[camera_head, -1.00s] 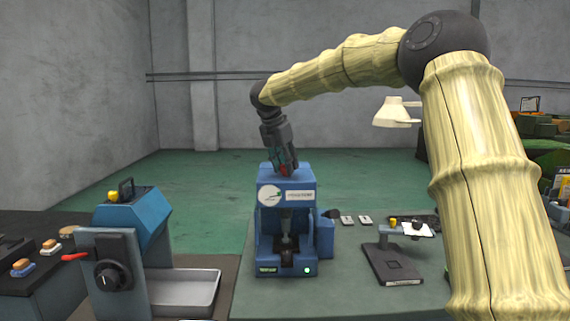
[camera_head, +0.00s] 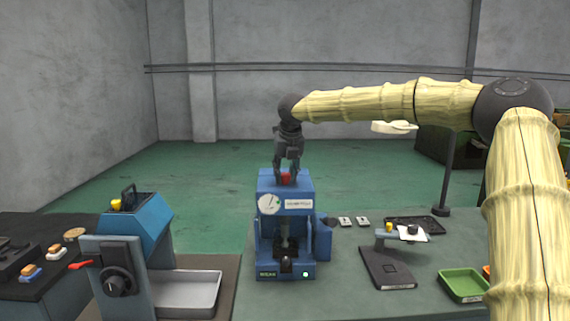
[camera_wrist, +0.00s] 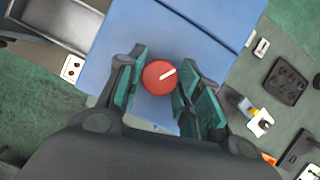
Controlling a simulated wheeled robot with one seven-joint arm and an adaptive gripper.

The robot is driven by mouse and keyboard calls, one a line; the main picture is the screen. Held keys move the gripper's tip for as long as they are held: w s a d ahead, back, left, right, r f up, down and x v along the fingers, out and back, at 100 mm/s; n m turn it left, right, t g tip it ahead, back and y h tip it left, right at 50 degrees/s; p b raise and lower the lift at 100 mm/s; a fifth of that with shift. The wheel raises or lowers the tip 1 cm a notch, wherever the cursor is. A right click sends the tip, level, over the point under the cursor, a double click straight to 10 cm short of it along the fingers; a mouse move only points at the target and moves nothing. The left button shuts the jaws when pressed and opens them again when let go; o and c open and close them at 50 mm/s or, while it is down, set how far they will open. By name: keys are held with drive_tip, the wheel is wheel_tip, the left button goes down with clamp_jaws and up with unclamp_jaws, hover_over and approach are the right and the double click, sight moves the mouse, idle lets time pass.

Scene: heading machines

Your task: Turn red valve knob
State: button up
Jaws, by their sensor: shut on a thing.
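The red valve knob (camera_head: 286,178) sits on top of the blue machine (camera_head: 287,230), which stands on the green table and has a round dial on its front. In the wrist view the knob (camera_wrist: 159,77) is a red disc with a white mark that points to the upper right. My gripper (camera_head: 286,174) points down over the machine top. In the wrist view its green-padded fingers (camera_wrist: 158,84) stand on both sides of the knob and are shut on it. The exact finger contact is hard to see.
A second blue machine with a black dial (camera_head: 117,282) and a red-tipped lever (camera_head: 80,265) stands at the left, beside a metal tray (camera_head: 187,290). A dark stand (camera_head: 388,268) and a green tray (camera_head: 462,284) lie to the right. A lamp (camera_head: 394,127) is behind my arm.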

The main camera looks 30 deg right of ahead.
drive_tip(key=n+p, duration=0.1)
drive_tip(key=p, duration=0.1)
drive_tip(key=n+y+p, duration=0.1)
drive_tip(key=n+p, duration=0.1)
drive_tip(key=shift+d+r, duration=0.15)
drive_tip(key=shift+r, duration=0.15)
drive_tip(key=n+p, duration=0.1)
drive_tip(key=n+y+p, duration=0.1)
drive_tip(key=n+p, duration=0.1)
drive_tip(key=shift+f, duration=0.25)
drive_tip(key=shift+y, duration=0.3)
drive_tip(key=o, duration=1)
drive_tip(key=shift+d, duration=0.1)
drive_tip(key=v, duration=1.2)
drive_tip(key=shift+f, duration=0.1)
